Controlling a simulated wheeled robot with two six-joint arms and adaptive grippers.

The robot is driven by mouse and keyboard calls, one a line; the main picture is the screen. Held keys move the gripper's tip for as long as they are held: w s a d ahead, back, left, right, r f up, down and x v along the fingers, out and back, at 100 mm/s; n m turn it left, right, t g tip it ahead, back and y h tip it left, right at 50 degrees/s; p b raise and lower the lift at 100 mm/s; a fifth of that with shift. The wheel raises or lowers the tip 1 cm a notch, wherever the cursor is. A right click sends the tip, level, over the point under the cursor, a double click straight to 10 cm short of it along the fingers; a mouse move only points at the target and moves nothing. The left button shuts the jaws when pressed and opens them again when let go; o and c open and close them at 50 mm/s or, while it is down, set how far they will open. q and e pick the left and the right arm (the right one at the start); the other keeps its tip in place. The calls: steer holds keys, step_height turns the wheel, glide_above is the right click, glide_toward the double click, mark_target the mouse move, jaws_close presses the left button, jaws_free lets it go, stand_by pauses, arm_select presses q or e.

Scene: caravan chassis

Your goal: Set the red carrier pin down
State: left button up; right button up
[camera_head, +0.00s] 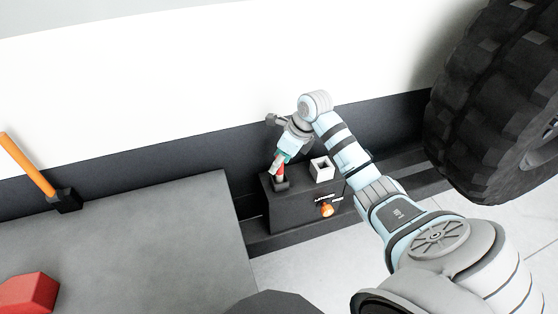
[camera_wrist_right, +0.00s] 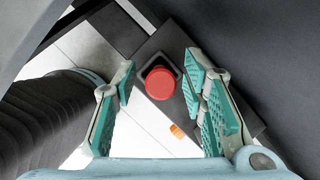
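The red carrier pin (camera_head: 280,171) stands in a dark square holder (camera_head: 281,185) on top of a dark box (camera_head: 288,208) in the head view. My right gripper (camera_head: 284,158) is just above the pin. In its wrist view the teal fingers (camera_wrist_right: 158,64) are spread, one on each side of the pin, with a gap on both sides. The pin's lower end is hidden in the holder. My left gripper is not in view.
An orange knob (camera_head: 327,210) is on the box's front. A large tyre (camera_head: 490,95) stands at right. A grey surface (camera_head: 160,250) at left bears a red block (camera_head: 28,293) and an orange-handled tool (camera_head: 28,166).

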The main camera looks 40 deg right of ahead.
steer(key=v, duration=1.2)
steer(key=shift+p, duration=0.35)
steer(key=shift+w, duration=0.1)
